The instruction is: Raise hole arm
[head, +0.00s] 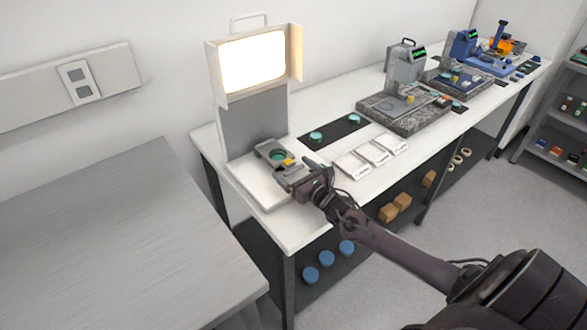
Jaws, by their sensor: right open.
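The flatness interferometer (252,120) stands at the near left end of the white bench, with a bright lit screen (253,62) on top of a grey column. On its white base is a small grey stage with a round green-tinted disc (277,154) in a hole. A small yellow part (289,162) sits at the stage's front right. My right gripper (292,176) is open at the stage's front right edge, close beside the yellow part. Whether it touches the stage or a hole arm, I cannot tell. The fingertips are small and partly merge with the stage. My left gripper is not in view.
A dark mat with two teal discs (316,136) and several white trays (368,154) lie right of the interferometer. A gauge on a granite plate (405,113) and blue instruments (465,50) stand farther along. A bare grey table (90,230) is at left.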

